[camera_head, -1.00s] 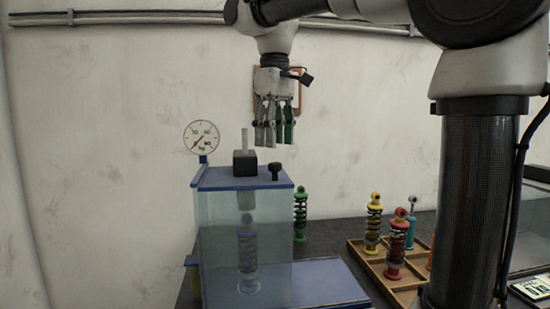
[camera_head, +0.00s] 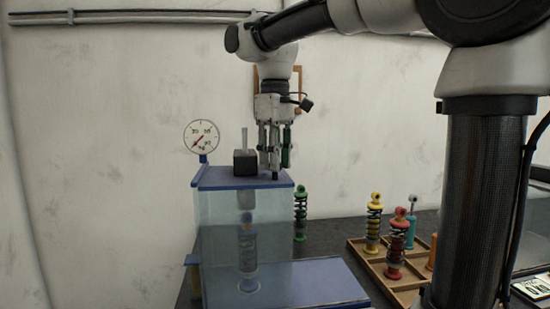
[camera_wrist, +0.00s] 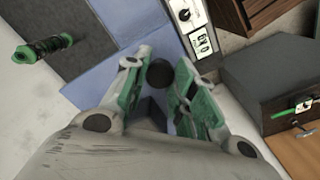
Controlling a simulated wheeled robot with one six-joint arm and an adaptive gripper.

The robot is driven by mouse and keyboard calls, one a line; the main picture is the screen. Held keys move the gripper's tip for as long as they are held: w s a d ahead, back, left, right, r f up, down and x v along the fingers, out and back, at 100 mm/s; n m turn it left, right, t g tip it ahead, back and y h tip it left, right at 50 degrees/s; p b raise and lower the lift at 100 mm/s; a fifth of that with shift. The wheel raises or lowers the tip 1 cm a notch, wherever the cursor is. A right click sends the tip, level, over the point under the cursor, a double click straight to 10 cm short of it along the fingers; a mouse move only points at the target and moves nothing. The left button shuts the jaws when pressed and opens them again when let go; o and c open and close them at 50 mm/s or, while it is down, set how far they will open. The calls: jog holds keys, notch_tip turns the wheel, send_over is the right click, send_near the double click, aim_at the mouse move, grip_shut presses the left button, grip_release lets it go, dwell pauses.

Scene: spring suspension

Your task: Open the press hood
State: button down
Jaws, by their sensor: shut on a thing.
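The press hood (camera_head: 215,225) is a clear bluish box with a blue top, down over the press on its blue base (camera_head: 325,285). A black knob (camera_wrist: 160,73) stands on the hood's top near its right side. My gripper (camera_head: 275,170) points straight down over the knob and is shut on it; in the head view the fingers mostly hide the knob. The wrist view shows the knob between my green-padded fingertips (camera_wrist: 157,78). A blue spring damper (camera_head: 247,250) stands inside the hood, under the press rod.
A black block (camera_head: 245,162) with a clear rod stands on the hood's top, close left of my gripper. A dial gauge (camera_head: 201,137) is behind it. A green damper (camera_head: 300,212) stands right of the hood. A wooden tray (camera_head: 378,268) holds several dampers further right.

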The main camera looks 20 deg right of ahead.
jog(key=shift+d, duration=0.15)
jog(key=s+d, duration=0.2)
jog(key=d, duration=0.7)
jog(key=s+d, duration=0.1)
jog(key=d, duration=0.9)
jog(key=shift+s, duration=0.4)
jog(key=c, duration=1.1)
grip_release()
jog(key=shift+c, duration=0.2)
notch_tip(320, 180, up, 12)
